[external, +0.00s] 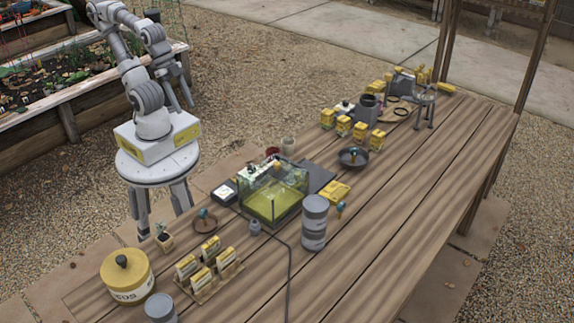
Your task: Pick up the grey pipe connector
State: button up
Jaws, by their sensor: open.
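My gripper (184,104) hangs at the end of my folded arm at the upper left, off the table's long side. It points down and is open, with nothing seen between its fingers. It is well apart from everything on the table. A small grey piece (255,227) stands on the planks just in front of the glass tank, close to a dark cable. It may be the grey pipe connector, but it is too small to tell. A larger dark grey fitting (367,108) stands farther back among yellow boxes.
The glass tank (273,197) with yellow-green contents stands mid-table. Grey stacked cans (314,222), a yellow canister (127,278), a rack of yellow packets (209,268) and a dark pan (354,158) stand around it. The table's right side (430,190) is clear.

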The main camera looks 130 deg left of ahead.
jog(key=w+f+m+g+y+b, duration=0.1)
jog(key=w+f+m+y+b, duration=0.15)
jog(key=w+m, duration=0.55)
jog(key=m+t+y+b, duration=0.45)
jog(key=m+y, duration=0.25)
jog(key=m, duration=1.2)
send_near(255, 226)
jog(key=x, duration=0.3)
jog(key=s+x, duration=0.1)
jog(key=x, duration=0.1)
jog(key=shift+w+a+f, duration=0.15)
jog(key=shift+a+f, duration=0.2)
jog(key=shift+a, duration=0.1)
jog(key=shift+y, duration=0.25)
jog(key=x, duration=0.2)
jog(key=f+b+x, duration=0.1)
jog(key=x, duration=0.1)
jog(key=shift+a, duration=0.15)
jog(key=shift+w+a+f, duration=0.1)
jog(key=shift+w+a, duration=0.1)
jog(key=shift+w, duration=0.05)
grip_shut()
